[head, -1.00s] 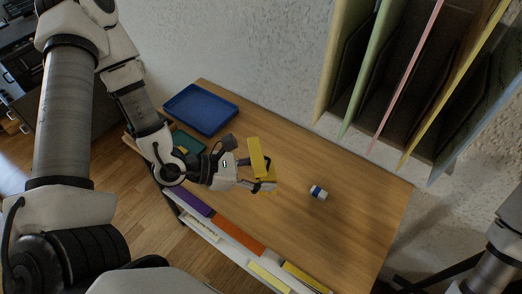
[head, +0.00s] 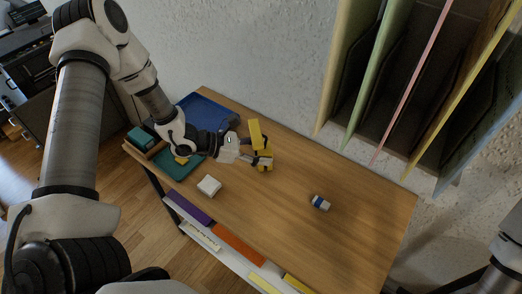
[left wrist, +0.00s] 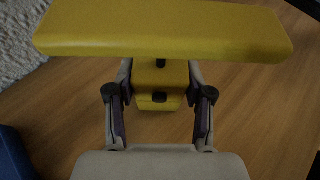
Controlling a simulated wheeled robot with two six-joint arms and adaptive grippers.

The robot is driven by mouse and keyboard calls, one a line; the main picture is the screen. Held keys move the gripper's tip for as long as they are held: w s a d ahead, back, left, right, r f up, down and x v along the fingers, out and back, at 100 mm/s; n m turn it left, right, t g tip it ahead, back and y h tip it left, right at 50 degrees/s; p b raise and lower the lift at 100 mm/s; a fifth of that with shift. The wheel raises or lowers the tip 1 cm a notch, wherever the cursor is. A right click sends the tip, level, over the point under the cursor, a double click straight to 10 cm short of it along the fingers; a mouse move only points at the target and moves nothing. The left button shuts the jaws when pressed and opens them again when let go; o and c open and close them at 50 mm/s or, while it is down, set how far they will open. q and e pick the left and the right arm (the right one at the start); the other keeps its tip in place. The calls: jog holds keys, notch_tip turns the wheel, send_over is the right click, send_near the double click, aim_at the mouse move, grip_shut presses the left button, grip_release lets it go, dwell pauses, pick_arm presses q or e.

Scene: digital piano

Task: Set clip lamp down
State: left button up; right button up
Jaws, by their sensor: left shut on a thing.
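The clip lamp (head: 254,132) is yellow, with a long bar-shaped head above a small block-like base. My left gripper (head: 262,161) is shut on the base, near the back middle of the wooden desk (head: 290,235). In the left wrist view the lamp's head (left wrist: 165,30) spans the top of the picture. There my left gripper (left wrist: 159,95) has one finger on each side of the yellow base. The lamp looks upright. I cannot tell whether its underside touches the desk. My right gripper is out of view.
A blue tray (head: 197,101) and a teal tray (head: 178,169) lie at the desk's left end. A white block (head: 209,185) is near the front edge. A blue-and-white eraser (head: 321,202) lies to the right. Hanging file dividers (head: 367,90) are at upper right.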

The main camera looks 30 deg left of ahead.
pick_arm(q)
jog(key=shift+f, duration=0.1)
jog(key=o, duration=1)
jog(key=shift+r, duration=0.3)
jog(key=p+v, duration=0.1)
jog(key=v, duration=0.5)
jog(key=shift+r+p, duration=0.1)
jog(key=shift+p, duration=0.3)
jog(key=p+v, duration=0.1)
jog(key=v, duration=0.1)
jog(key=p+v, duration=0.1)
jog(key=v, duration=0.1)
jog(key=p+v, duration=0.2)
jog(key=shift+s+f, duration=0.1)
jog(key=shift+f, duration=0.15)
